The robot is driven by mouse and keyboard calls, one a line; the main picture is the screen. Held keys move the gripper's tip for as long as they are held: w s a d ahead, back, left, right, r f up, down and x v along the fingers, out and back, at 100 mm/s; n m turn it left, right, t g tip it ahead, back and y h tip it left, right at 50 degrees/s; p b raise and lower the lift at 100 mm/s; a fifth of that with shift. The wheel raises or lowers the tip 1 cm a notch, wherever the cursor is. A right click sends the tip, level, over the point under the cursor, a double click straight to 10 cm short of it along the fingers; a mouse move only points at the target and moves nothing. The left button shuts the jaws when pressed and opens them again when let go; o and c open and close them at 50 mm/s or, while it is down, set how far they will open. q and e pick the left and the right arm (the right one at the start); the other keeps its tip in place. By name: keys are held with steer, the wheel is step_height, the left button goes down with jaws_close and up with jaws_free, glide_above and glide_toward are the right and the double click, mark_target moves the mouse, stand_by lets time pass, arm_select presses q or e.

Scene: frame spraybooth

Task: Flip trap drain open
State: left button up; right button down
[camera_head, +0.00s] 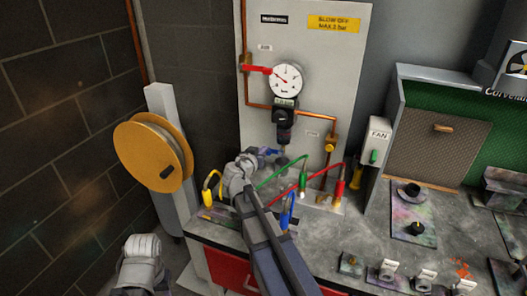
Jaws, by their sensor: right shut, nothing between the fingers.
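The pressure gauge (287,80) on the grey panel has a digital readout and a dark trap bowl (284,118) below it. A small drain fitting (283,153) hangs under the bowl. My right gripper (268,153) is shut and empty just left of this fitting; I cannot tell whether it touches it. A small blue part shows by the fingers; I cannot tell what it belongs to. The drain's open or closed position is too small to tell. Part of my left arm shows at bottom left, with no gripper fingers visible.
A red-handled valve (258,69) sits on the copper pipe left of the gauge. Green, red, yellow and blue hoses (302,181) crowd below the drain. A fan switch box (375,146) is right. A yellow reel (152,156) stands left. The bench (340,235) holds small fixtures.

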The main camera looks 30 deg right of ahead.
steer(key=shift+w+a+f+n, duration=0.1)
steer(key=shift+f+n, duration=0.15)
steer(key=shift+n, duration=0.05)
step_height(320, 180, down, 4)
steer(key=n+h+b, duration=0.1)
steer(key=n+b, duration=0.2)
steer(key=n+g+h+b, duration=0.1)
steer(key=n+b, duration=0.2)
steer(key=shift+f+g, duration=0.1)
steer(key=shift+g, duration=0.2)
steer(key=n+b, duration=0.1)
steer(key=f+n+b, duration=0.1)
steer(key=n+h+b, duration=0.1)
steer(key=shift+s+d+f, duration=0.2)
steer(key=shift+s+f, duration=0.05)
steer(key=shift+f, duration=0.1)
steer(key=shift+s+d+f+n+h+b, duration=0.15)
steer(key=shift+s+f+n+h+b, duration=0.05)
steer(key=shift+n+b, duration=0.4)
steer(key=shift+s+d+f+n+h+b, duration=0.2)
steer(key=shift+n+b, duration=0.25)
steer(key=shift+n, duration=0.15)
steer(key=shift+s+d+f+b, duration=0.2)
steer(key=shift+s+d+b, duration=0.05)
steer(key=shift+s+b, duration=0.1)
steer(key=shift+d+f, duration=0.1)
